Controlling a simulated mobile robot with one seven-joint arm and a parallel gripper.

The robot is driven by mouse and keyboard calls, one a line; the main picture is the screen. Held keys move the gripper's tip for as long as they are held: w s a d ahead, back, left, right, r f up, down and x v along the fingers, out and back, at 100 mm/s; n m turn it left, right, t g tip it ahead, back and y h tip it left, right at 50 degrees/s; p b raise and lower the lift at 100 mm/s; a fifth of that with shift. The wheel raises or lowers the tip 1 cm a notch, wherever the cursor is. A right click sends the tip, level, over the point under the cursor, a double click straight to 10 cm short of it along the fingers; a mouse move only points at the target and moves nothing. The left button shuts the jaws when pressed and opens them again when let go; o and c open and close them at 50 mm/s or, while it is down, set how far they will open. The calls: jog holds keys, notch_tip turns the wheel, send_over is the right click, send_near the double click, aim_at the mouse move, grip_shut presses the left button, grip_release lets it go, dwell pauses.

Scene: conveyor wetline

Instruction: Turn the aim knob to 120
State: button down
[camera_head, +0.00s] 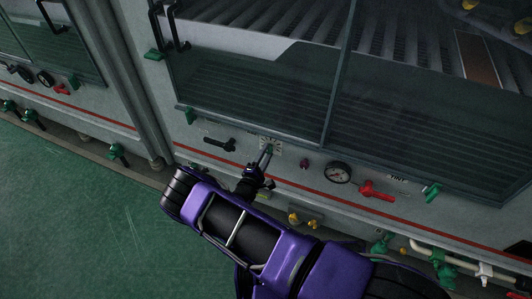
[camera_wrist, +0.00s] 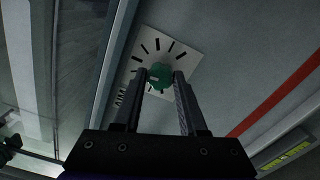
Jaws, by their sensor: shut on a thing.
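The aim knob (camera_wrist: 159,76) is a small green knob on a pale dial plate (camera_wrist: 190,48) with black tick marks. In the wrist view it sits between the tips of my gripper (camera_wrist: 161,82), which is shut on it. A pale mark shows on the knob, but its exact reading is too small to tell. In the head view my gripper (camera_head: 267,151) reaches the dial plate (camera_head: 274,142) on the machine's front panel and mostly hides the knob.
On the panel right of the dial are a small red knob (camera_head: 304,163), a round gauge (camera_head: 337,173) and a red lever handle (camera_head: 377,190). A black handle (camera_head: 219,144) is to the left. Glass doors (camera_head: 250,85) rise above. Green floor (camera_head: 80,220) lies open at left.

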jog(key=shift+m, duration=0.6)
jog(key=shift+c, duration=2.2)
grip_release()
jog(key=shift+s+a, duration=0.1)
jog(key=shift+s, duration=0.05)
jog(key=p+v, duration=0.1)
jog(key=v, duration=1.6)
jog(key=shift+s, duration=0.1)
